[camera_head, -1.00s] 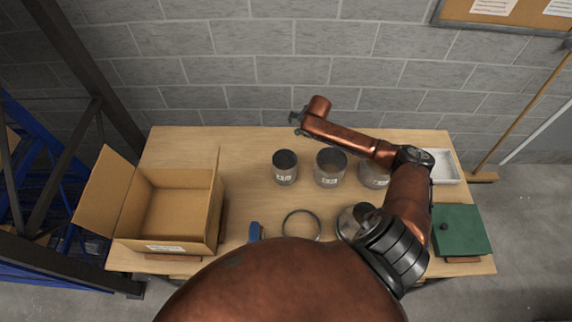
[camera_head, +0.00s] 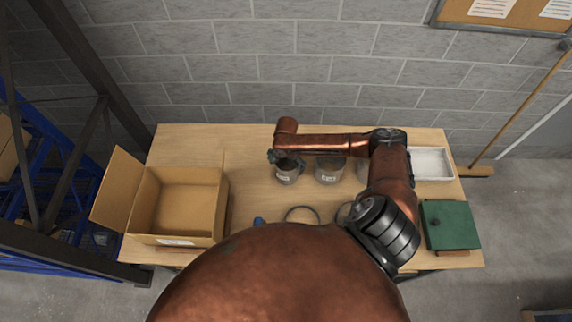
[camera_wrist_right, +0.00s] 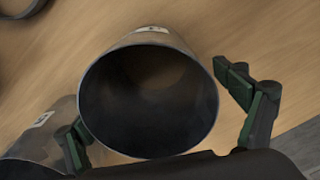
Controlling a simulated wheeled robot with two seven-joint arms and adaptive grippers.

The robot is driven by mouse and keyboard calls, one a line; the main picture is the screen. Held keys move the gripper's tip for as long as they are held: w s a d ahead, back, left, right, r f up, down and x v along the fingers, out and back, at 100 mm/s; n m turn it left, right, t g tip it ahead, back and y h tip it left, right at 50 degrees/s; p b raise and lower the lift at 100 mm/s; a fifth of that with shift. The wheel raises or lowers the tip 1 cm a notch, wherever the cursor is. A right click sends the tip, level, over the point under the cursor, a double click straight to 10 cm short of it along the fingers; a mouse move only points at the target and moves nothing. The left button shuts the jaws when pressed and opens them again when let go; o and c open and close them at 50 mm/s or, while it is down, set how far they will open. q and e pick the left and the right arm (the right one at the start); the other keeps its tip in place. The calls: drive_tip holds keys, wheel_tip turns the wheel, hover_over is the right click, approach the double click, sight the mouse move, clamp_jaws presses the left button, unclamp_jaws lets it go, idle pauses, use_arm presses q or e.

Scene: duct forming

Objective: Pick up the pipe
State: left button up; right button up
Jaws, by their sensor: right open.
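A short grey metal pipe (camera_head: 286,176) with a white label stands upright on the table, the leftmost of a row. My right gripper (camera_head: 287,162) is over its top. In the right wrist view the pipe's dark open mouth (camera_wrist_right: 148,105) lies between the two spread fingers of the right gripper (camera_wrist_right: 160,115). The right finger is clear of the wall by a gap; the left finger is close to the rim, and I cannot tell if it touches. A second pipe (camera_head: 330,170) stands to the right; a third is mostly hidden by my arm. My left gripper is not in view.
An open cardboard box (camera_head: 180,241) is at the table's left. A metal ring (camera_head: 302,208) lies in front of the pipes. A white tray (camera_head: 432,164) and a green box (camera_head: 449,225) are at the right. Another pipe (camera_wrist_right: 40,145) stands close beside the left finger.

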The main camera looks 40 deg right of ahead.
drive_tip(key=shift+f, duration=0.4)
drive_tip(key=c, duration=1.2)
drive_tip(key=shift+r, duration=0.1)
drive_tip(key=shift+c, duration=0.2)
